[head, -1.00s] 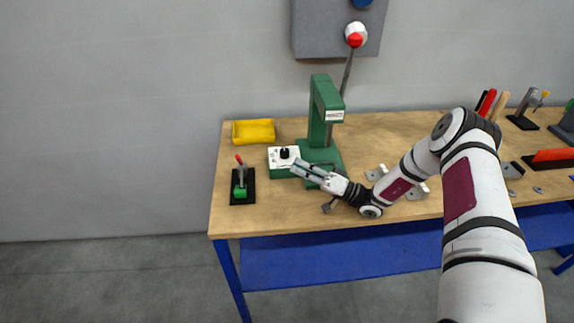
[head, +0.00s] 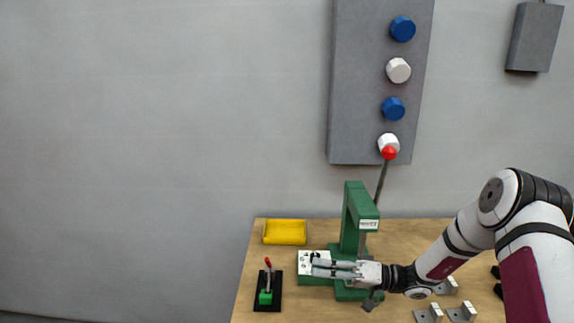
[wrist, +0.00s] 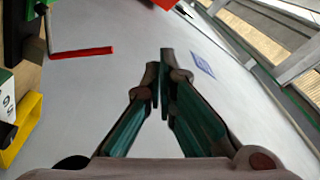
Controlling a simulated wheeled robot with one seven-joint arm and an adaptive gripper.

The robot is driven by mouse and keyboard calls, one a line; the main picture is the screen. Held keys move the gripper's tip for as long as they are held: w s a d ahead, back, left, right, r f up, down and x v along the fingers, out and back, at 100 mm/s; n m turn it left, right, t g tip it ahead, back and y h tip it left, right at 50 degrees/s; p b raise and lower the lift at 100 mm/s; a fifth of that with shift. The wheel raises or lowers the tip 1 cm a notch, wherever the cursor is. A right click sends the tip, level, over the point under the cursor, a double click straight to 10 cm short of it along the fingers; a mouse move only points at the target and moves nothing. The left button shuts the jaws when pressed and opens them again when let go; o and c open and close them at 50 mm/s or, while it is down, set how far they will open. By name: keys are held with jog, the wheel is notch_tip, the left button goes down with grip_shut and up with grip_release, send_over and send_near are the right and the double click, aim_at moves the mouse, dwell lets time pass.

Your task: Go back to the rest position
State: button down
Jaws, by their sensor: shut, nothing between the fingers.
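My gripper (head: 314,267) is shut and empty in the head view. It points left, in front of the green press (head: 354,215) and over the white-topped green block (head: 306,258), part of which it hides. I cannot tell from this view whether it touches either. In the wrist view my gripper (wrist: 159,70) shows two fingers brought together at the tips, with nothing between them, against the grey wall.
A yellow bin (head: 285,232) stands at the back left of the wooden table (head: 410,240). A small black stand with a green block and red-tipped lever (head: 267,284) is at the left. Metal brackets (head: 446,287) lie right of the gripper. A grey wall panel (head: 372,85) with knobs hangs above.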

jog(key=s+a+r+g+h, duration=0.1)
jog(key=s+r+g+h, duration=0.4)
jog(key=s+r+h, duration=0.65)
jog(key=s+d+r+m+t+h, duration=0.2)
jog(key=s+d+r+t+h, duration=0.1)
jog(key=s, duration=0.6)
jog(key=s+d+r+m+t+h, duration=0.3)
jog(key=s+d+r+t+h, duration=0.1)
jog(key=s+d+r, duration=0.3)
jog(key=shift+s+d+r+t, duration=0.4)
jog(key=shift+s+t, duration=0.2)
jog(key=shift+s, duration=0.55)
jog(key=shift+h, duration=0.25)
